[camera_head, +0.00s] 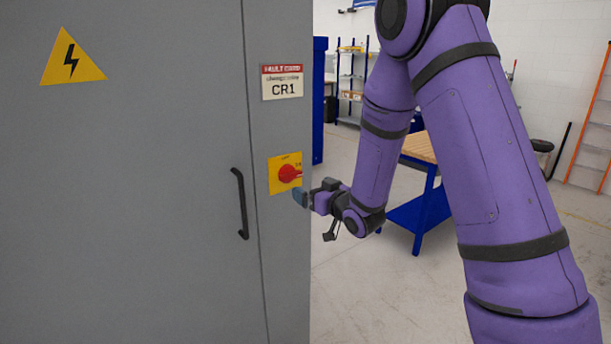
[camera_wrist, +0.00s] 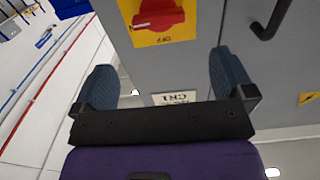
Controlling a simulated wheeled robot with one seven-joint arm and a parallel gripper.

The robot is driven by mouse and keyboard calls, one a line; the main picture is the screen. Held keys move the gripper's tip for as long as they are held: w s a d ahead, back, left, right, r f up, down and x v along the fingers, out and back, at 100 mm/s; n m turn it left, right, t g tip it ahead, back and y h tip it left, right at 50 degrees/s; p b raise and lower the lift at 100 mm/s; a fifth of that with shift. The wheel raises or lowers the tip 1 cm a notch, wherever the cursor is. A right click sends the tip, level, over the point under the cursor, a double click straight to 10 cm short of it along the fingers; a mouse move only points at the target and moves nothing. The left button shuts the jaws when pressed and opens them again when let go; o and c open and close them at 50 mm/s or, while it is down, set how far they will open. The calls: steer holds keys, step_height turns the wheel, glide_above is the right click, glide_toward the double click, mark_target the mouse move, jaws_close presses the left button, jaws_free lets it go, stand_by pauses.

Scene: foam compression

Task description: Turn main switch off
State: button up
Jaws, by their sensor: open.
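The main switch is a red rotary knob (camera_head: 289,173) on a yellow plate (camera_head: 276,181), on the narrow right panel of the grey cabinet. In the wrist view the red knob (camera_wrist: 158,14) shows at the top, with "OFF" lettering on the yellow plate (camera_wrist: 165,39) below it. My gripper (camera_head: 302,197) is just right of and slightly below the knob in the head view. In the wrist view my gripper's (camera_wrist: 163,75) two blue-grey fingers are spread wide with nothing between them. The knob lies beyond the fingertips, apart from them.
A black door handle (camera_head: 241,204) stands out left of the switch; it also shows in the wrist view (camera_wrist: 271,33). A CR1 label (camera_head: 282,82) is above the switch. A blue workbench (camera_head: 424,190) stands behind my arm.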

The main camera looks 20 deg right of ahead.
mark_target(293, 177)
steer(key=x, duration=1)
steer(key=shift+w+f, duration=0.1)
steer(key=shift+w, duration=0.3)
steer(key=c, duration=0.8)
